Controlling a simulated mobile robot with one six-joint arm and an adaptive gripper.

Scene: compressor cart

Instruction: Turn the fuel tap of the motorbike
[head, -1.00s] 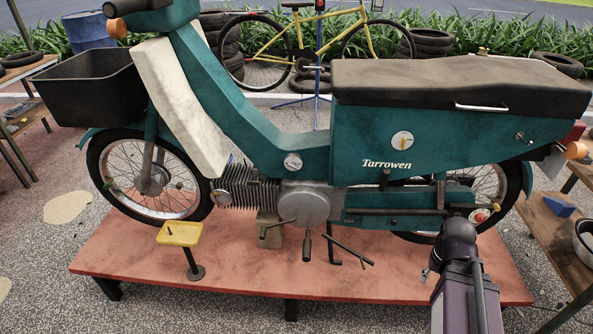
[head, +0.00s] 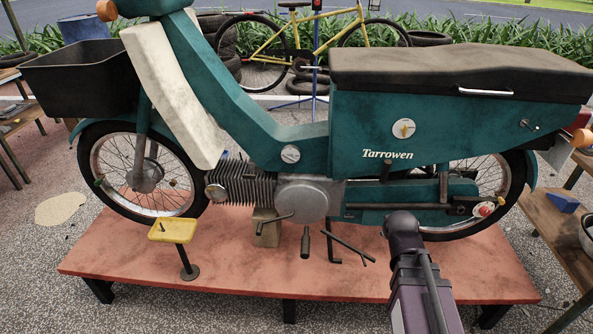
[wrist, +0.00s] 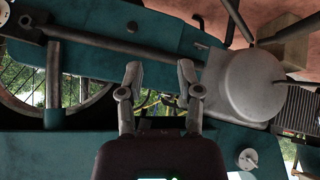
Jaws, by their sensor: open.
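The teal motorbike (head: 400,150) stands side-on on a low red platform. Two round fittings show on its near side: a pale disc with a yellowish lever (head: 403,128) on the panel under the seat, and a silver disc with a small knob (head: 290,154) on the frame above the engine. I cannot tell for sure which is the fuel tap. The silver disc also shows in the wrist view (wrist: 247,159), at the lower right. My gripper (wrist: 160,80) is open and empty, its fingers pointing at the bike's lower frame, apart from both discs. In the head view my arm hides it.
The round engine cover (head: 302,199) and a pedal lever (head: 275,228) stick out low on the near side. A yellow tray on a stand (head: 174,230) is at the platform's left. A wooden bench (head: 560,240) is at the right. The space before the platform is clear.

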